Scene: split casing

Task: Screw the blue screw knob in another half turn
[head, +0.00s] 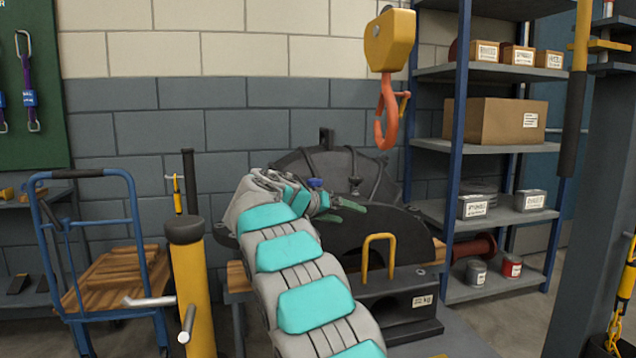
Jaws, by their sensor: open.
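The small blue screw knob (316,183) shows just above and behind my wrist, on the black split casing (395,235). Its lower part is hidden by my wrist. My gripper (341,210) is at the end of my grey and teal arm, with green fingertips apart and pointing right. It appears empty. It is a little to the right of and below the knob in the picture. I cannot tell the depth between them, and no contact is visible.
A dark knob (355,183) stands right of the blue one. A yellow handle (379,256) rises in front of the casing. An orange crane hook (386,112) hangs above right. A yellow post (192,290) stands left, near a blue trolley (133,225). Shelves (495,147) stand right.

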